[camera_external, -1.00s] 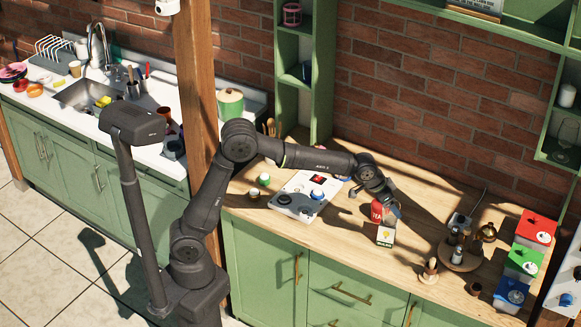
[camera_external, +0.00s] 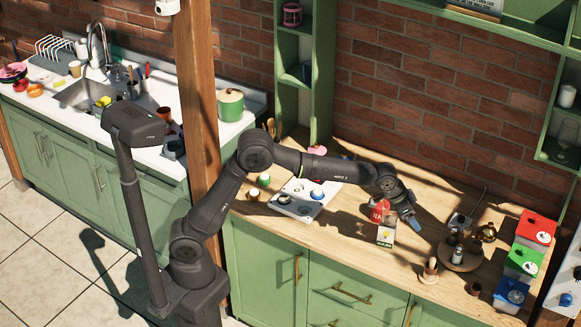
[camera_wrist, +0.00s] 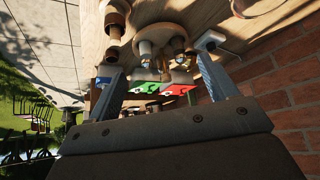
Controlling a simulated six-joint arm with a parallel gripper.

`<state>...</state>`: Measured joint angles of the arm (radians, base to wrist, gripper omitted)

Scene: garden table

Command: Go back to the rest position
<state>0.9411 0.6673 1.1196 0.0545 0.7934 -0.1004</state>
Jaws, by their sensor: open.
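My gripper (camera_external: 411,217) is above the wooden counter, just right of the red tea box (camera_external: 379,211) and the white box with a yellow mark (camera_external: 385,236). In the wrist view its two fingers (camera_wrist: 160,90) stand wide apart with nothing between them. My arm reaches out over the counter from the left.
A round wooden tray (camera_external: 471,263) with small bottles stands right of my gripper. Red (camera_external: 536,227), green (camera_external: 522,262) and blue (camera_external: 511,291) boxes stand at the right end. A white stove-like panel (camera_external: 297,203) lies on the left. A brick wall runs behind.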

